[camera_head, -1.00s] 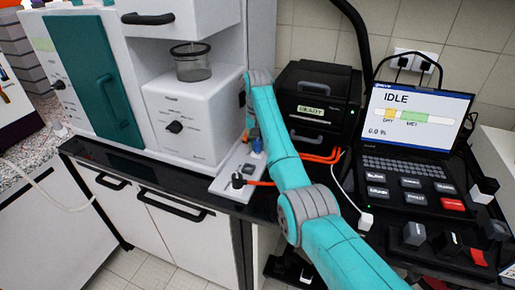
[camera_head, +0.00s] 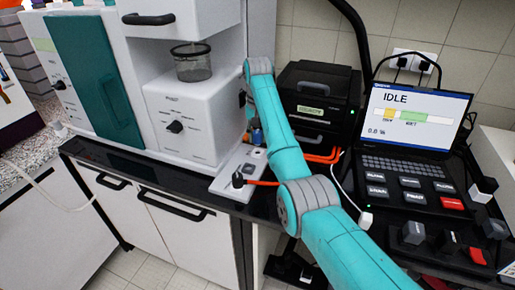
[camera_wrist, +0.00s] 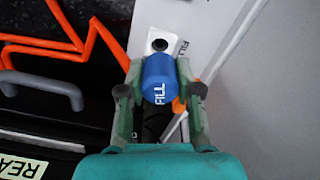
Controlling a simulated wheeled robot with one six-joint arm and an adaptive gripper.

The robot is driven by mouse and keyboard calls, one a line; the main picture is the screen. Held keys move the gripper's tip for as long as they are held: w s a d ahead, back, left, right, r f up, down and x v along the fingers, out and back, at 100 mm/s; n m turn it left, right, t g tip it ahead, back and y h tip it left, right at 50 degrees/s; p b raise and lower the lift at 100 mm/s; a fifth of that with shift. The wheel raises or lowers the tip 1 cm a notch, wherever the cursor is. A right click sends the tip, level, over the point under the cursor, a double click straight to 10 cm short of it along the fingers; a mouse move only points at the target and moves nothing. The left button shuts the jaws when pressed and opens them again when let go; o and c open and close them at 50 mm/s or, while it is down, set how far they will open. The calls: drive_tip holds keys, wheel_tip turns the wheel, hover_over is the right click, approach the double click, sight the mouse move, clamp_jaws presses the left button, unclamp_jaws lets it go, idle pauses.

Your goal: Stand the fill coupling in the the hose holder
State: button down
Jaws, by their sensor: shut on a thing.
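The fill coupling (camera_wrist: 160,80) is a blue cap marked FILL, held between the two green fingers of my gripper (camera_wrist: 159,70). A small blue part of it shows beside my arm in the head view (camera_head: 257,137). A pale plate (camera_wrist: 153,18) with a dark round hole (camera_wrist: 160,45) and a partly covered FILL label lies just beyond the coupling; it appears to be the hose holder. In the head view the coupling shows above the white strip (camera_head: 225,184) at the counter edge. The coupling's lower end is hidden, so I cannot tell whether it touches anything.
A black plug (camera_head: 238,180) with an orange hose stands on the strip's near end. Orange hoses (camera_head: 322,157) run in front of the black printer-like box (camera_head: 318,103). The white machine (camera_head: 185,130) stands close on the left, and the laptop (camera_head: 415,125) on the right.

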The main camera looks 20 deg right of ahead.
sight(257, 131)
drive_tip(key=shift+r, duration=0.7)
drive_tip(key=shift+r, duration=0.2)
drive_tip(key=shift+r, duration=1.4)
